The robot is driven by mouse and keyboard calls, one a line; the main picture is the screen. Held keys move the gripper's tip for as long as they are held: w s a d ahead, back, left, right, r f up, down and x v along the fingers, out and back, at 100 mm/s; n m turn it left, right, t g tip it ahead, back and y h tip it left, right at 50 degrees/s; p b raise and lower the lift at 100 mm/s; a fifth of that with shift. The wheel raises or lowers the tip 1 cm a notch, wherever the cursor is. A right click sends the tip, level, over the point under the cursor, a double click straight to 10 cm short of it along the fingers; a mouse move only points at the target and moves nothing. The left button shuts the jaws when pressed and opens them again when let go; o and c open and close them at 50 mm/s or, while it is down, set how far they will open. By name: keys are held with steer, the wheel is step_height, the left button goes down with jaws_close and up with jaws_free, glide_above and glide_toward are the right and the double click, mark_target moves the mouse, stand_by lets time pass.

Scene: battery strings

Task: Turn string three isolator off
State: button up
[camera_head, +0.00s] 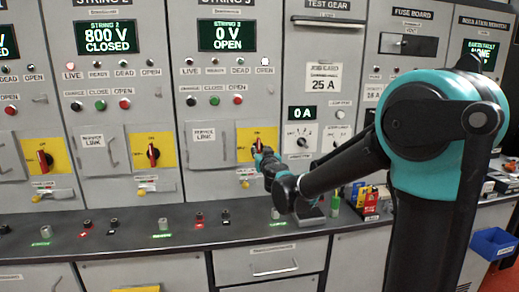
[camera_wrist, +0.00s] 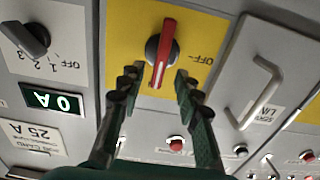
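The string three isolator is a red handle on a dark round hub (camera_head: 258,146) on a yellow plate (camera_head: 243,134), below the STRING 3 display reading 0 V OPEN (camera_head: 227,36). In the wrist view, which is upside down, the red handle (camera_wrist: 163,52) stands nearly upright, slightly tilted, with an OFF mark to its right. My gripper (camera_head: 262,155) is at this handle and partly covers it. In the wrist view my gripper (camera_wrist: 158,80) is open, one finger on each side of the handle's line. Whether the fingers touch it is unclear.
A door handle labelled SERVICE LINK (camera_wrist: 250,92) is right of the isolator in the wrist view. A grey test dial (camera_wrist: 32,38) is on the left. The STRING 2 isolator (camera_head: 153,154) stands left. A bench (camera_head: 130,233) with small items runs below.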

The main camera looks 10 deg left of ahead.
mark_target(259, 147)
steer(key=shift+x, duration=1.75)
steer(key=shift+c, duration=0.3)
jaws_close()
